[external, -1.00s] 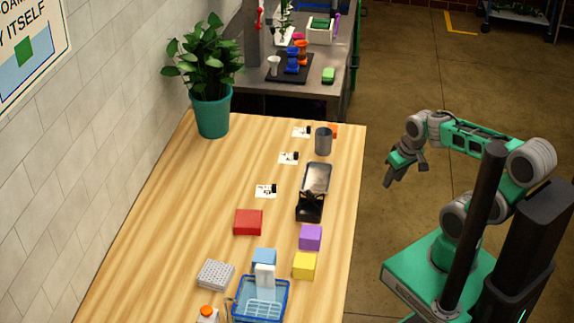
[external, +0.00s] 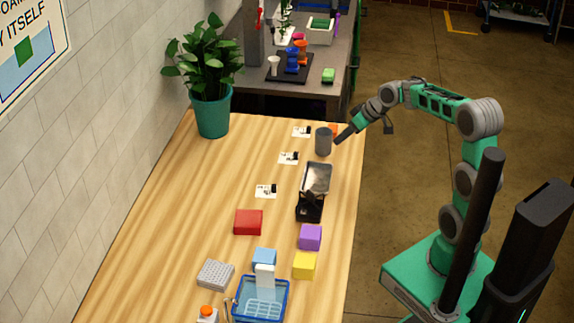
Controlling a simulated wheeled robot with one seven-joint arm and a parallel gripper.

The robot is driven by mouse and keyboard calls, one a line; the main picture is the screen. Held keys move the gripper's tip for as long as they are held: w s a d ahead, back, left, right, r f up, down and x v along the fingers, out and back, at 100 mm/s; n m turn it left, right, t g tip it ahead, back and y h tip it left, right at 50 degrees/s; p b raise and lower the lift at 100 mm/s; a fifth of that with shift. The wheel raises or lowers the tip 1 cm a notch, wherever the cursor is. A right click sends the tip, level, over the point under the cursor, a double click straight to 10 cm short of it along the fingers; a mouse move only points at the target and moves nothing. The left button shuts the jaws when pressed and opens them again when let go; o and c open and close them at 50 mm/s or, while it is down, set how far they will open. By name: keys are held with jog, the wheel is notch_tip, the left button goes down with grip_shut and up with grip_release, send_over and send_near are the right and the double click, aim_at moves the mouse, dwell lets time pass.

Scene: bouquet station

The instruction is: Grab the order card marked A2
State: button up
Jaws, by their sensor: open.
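Three white order cards with small dark clips or marks lie on the wooden table: a far card (external: 301,132), a middle card (external: 288,158) and a near card (external: 265,191). Their print is too small to read, so I cannot tell which is marked A2. My gripper (external: 343,137) is open and empty at the table's right edge, close to the right side of a grey cup (external: 323,141). It is to the right of all three cards and touches none of them.
An orange block (external: 333,130) sits behind the cup. A black and metal holder (external: 313,190), purple block (external: 310,237), yellow block (external: 304,265), red block (external: 248,222) and blue basket (external: 260,300) stand nearer. A potted plant (external: 212,110) stands far left. The table's left middle (external: 185,200) is clear.

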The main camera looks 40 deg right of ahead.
aim_at(334, 129)
jog(key=w+d+f+n+t+y, duration=0.1)
jog(key=w+d+f+y, duration=0.1)
jog(key=w, duration=0.3)
jog(key=w+d+f+n+t+y+b, duration=0.1)
jog(key=w+d+f+n+y, duration=0.1)
jog(key=w, duration=0.3)
jog(key=w+d+f+n+t+y+b, duration=0.1)
jog(key=w+d+f+y, duration=0.1)
jog(key=w+d, duration=0.2)
jog(key=shift+w+d+f, duration=0.35)
jog(key=shift+w+f, duration=0.05)
jog(key=shift+w, duration=0.1)
jog(key=shift+w+f+n, duration=0.15)
jog(key=shift+n, duration=0.25)
jog(key=x, duration=0.3)
jog(key=p+x, duration=0.1)
jog(key=x, duration=0.3)
jog(key=shift+a, duration=0.4)
jog(key=shift+c, duration=0.3)
grip_shut()
